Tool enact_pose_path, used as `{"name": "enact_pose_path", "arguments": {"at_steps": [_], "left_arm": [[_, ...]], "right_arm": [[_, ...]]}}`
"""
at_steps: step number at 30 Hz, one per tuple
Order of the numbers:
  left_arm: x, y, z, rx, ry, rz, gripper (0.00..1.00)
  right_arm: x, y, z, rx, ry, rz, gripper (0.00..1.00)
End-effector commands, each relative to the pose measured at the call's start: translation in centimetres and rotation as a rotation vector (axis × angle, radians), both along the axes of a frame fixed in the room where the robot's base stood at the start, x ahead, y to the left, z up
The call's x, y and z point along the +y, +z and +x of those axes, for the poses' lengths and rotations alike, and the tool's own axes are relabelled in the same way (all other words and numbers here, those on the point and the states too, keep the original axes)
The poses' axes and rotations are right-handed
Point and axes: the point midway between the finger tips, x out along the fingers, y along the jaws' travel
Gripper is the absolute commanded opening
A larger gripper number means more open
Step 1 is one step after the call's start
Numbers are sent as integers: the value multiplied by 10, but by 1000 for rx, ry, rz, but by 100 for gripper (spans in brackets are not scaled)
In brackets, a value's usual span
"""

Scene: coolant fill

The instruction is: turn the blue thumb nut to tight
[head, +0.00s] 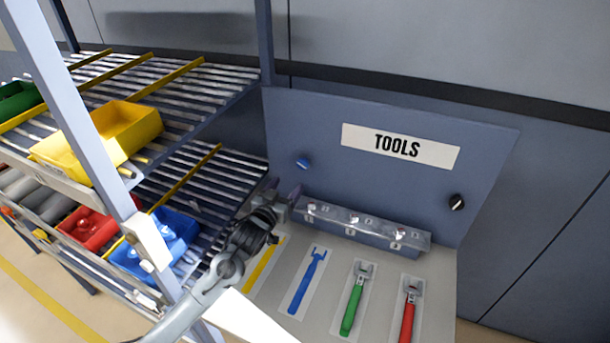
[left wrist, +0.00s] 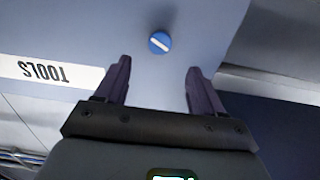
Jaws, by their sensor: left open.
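The blue thumb nut (head: 304,164) sits on the upright back panel, left of the TOOLS label. In the left wrist view the blue thumb nut (left wrist: 160,42) is a round knob with a white bar lying at a slant across its face. My left gripper (head: 285,189) is below the nut in the head view, near the left end of the metal block. In the left wrist view my left gripper (left wrist: 156,82) has its two dark fingers spread wide. The nut shows beyond the fingertips, roughly between them, and nothing touches it. My right gripper is not in view.
A metal block (head: 365,232) with several small fittings stands at the panel's foot. A blue wrench (head: 307,280), a green tool (head: 354,300) and a red tool (head: 408,312) lie on the bench. A rack with bins stands at left.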

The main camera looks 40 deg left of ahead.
Motion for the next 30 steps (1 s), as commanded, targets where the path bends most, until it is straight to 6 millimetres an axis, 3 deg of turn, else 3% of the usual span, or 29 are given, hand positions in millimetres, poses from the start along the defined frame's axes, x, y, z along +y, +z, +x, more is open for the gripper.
{"name": "enact_pose_path", "arguments": {"at_steps": [18, 30], "left_arm": [[21, 1, 83, -2, 1, 0, 69], [25, 1, 101, -1, 0, 0, 69]], "right_arm": [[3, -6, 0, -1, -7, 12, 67], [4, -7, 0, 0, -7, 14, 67]]}}
